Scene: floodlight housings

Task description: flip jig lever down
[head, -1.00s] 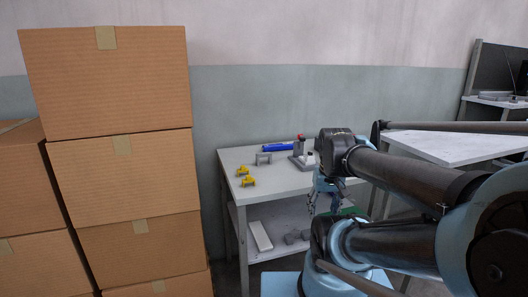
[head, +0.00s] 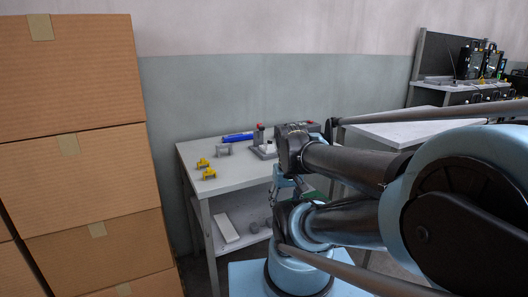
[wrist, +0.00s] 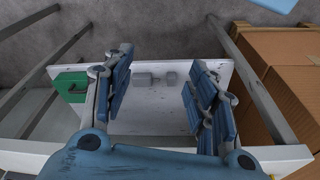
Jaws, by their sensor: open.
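The jig (head: 262,151) is a small grey fixture near the back of the white workbench (head: 237,172). An upright part with a red knob (head: 260,127) stands on it. Part of the jig is close to or behind my arm, so the lever's exact pose is hard to read. My gripper (wrist: 162,92) shows in the wrist view with its two blue fingers apart and nothing between them. In the head view it hangs low at the bench's right front, partly hidden by my arm. The jig does not show in the wrist view.
A blue cylinder (head: 238,137), a grey bracket (head: 225,150) and two yellow clamps (head: 203,163) lie on the bench. Its lower shelf holds a white bar (head: 227,228) and grey blocks. Stacked cartons (head: 85,180) stand left. A green box (wrist: 70,86) shows in the wrist view.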

